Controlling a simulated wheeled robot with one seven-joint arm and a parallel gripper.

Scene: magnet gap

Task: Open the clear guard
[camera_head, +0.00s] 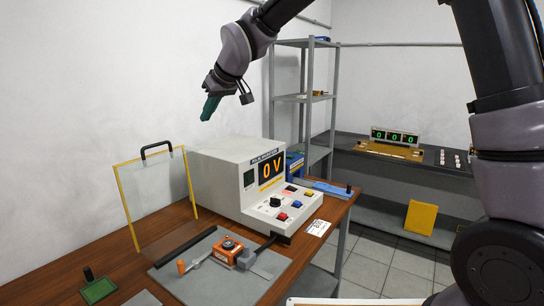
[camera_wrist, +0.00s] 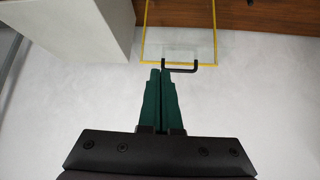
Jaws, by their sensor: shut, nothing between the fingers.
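The clear guard (camera_head: 156,196) is a transparent panel with a yellow frame and a black handle (camera_head: 156,149) on its top edge. It stands upright, leaning a little, at the back of the wooden table, behind the grey plate with the orange device. In the wrist view the guard (camera_wrist: 180,42) shows at the top, with its black handle (camera_wrist: 194,67) just beyond my fingertips. My gripper (camera_head: 207,114) has green fingers, shut and empty. It hangs above and to the right of the guard in the head view, apart from it. The wrist view also shows the closed fingers (camera_wrist: 160,72).
A white power unit (camera_head: 225,180) reading "0 V" stands right of the guard. An orange device (camera_head: 227,250) sits on a grey plate (camera_head: 215,286) in front. A green pad (camera_head: 98,291) lies at the left. A shelf rack (camera_head: 303,98) and another bench stand behind.

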